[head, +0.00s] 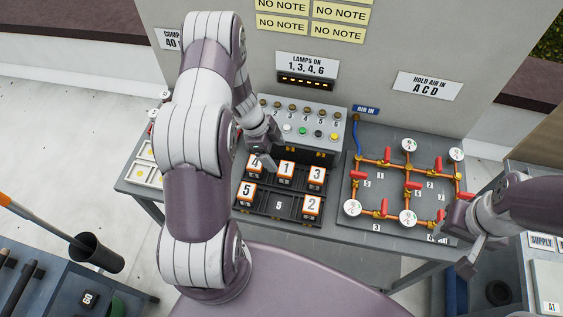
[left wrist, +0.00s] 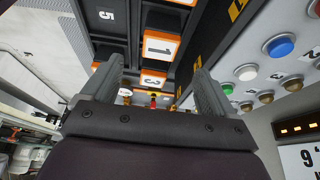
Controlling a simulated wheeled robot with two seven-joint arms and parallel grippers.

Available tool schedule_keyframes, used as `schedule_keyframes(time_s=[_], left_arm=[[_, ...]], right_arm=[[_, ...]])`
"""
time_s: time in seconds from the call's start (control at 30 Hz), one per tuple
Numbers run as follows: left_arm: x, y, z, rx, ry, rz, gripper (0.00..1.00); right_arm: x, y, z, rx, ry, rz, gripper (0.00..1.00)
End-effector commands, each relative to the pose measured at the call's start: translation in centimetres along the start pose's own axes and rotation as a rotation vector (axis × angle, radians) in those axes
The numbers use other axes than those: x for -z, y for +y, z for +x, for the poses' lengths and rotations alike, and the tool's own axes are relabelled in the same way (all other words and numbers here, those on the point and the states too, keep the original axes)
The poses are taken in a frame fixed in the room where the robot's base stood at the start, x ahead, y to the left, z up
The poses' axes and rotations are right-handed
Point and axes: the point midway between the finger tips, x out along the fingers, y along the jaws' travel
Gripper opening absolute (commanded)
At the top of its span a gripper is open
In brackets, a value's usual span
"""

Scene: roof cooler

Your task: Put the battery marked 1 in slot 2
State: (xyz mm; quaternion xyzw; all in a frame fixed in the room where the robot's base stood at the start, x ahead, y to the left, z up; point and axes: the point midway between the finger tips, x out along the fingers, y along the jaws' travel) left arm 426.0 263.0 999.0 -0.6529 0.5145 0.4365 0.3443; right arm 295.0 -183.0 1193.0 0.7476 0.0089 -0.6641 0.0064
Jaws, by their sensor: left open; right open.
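The battery marked 1 (head: 287,170) is white and orange. It stands in the middle of the back row of a dark tray (head: 262,213), between the battery marked 4 (head: 255,165) and the battery marked 3 (head: 316,177). The slot number under it is hidden, so I cannot read which is slot 2. My left gripper (head: 266,157) is open and empty, near the tray's back edge by batteries 4 and 1. In the left wrist view battery 1 (left wrist: 159,47) shows beyond and between the open fingers. My right gripper (head: 470,257) is open at the far right, away from the tray.
Batteries 5 (head: 247,194) and 2 (head: 312,206) stand in the front row; the middle front slot, marked 5 (head: 279,206), is empty. A button panel (head: 300,125) stands close behind the tray. A pipe board (head: 395,185) is to the right.

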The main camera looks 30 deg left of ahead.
Motion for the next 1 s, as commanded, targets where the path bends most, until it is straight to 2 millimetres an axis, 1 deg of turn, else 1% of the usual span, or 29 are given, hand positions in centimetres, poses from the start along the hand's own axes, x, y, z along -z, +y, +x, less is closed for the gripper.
schedule_keyframes(time_s=[0.1,0.23,0.27,0.37,0.4,0.47,0.5,0.53,0.57,0.6,0.67,0.7,0.8,0.9,1.0], left_arm=[[0.0,-0.1,-1.8,0.002,0.0,0.001,0.88],[0.4,-0.4,-3.0,0.022,-0.001,-0.011,0.88],[0.9,-0.8,-3.5,0.048,-0.002,-0.025,0.88],[3.6,-3.5,-6.2,0.226,-0.02,-0.135,0.88],[4.9,-4.4,-7.8,0.319,-0.04,-0.211,0.88],[6.3,-4.8,-10.6,0.449,-0.081,-0.36,0.88],[6.9,-4.1,-12.3,0.512,-0.113,-0.472,0.88],[7.3,-3.1,-13.5,0.543,-0.137,-0.559,0.88],[7.5,-1.7,-14.4,0.561,-0.159,-0.647,0.88],[7.9,0.5,-15.3,0.566,-0.187,-0.762,0.88],[8.6,4.2,-16.0,0.538,-0.215,-0.921,0.88],[9.1,6.6,-16.2,0.505,-0.226,-1.011,0.88],[10.6,11.5,-16.1,0.409,-0.236,-1.172,0.88],[11.5,14.0,-16.0,0.346,-0.233,-1.251,0.88],[11.8,14.7,-15.9,0.326,-0.233,-1.273,0.88]], right_arm=[[0.0,0.0,0.2,0.0,0.0,0.0,0.43],[0.0,0.0,0.2,0.0,0.0,0.0,0.43],[0.0,0.0,0.2,0.0,0.0,0.0,0.43],[0.0,0.0,0.2,0.0,0.0,0.0,0.43],[0.0,0.0,0.2,0.0,0.0,0.0,0.43],[0.0,0.0,0.2,0.0,0.0,0.0,0.43],[0.0,0.0,0.2,0.0,0.0,0.0,0.43],[0.0,0.0,0.2,0.0,0.0,0.0,0.43],[0.0,0.0,0.2,0.0,0.0,0.0,0.43],[0.0,0.0,0.2,0.0,0.0,0.0,0.43],[0.0,0.0,0.2,0.0,0.0,0.0,0.43],[0.0,0.0,0.2,0.0,0.0,0.0,0.43],[0.0,0.0,0.2,0.0,0.0,0.0,0.43],[0.0,0.0,0.2,0.0,0.0,0.0,0.43],[0.0,0.0,0.2,0.0,0.0,0.0,0.43]])
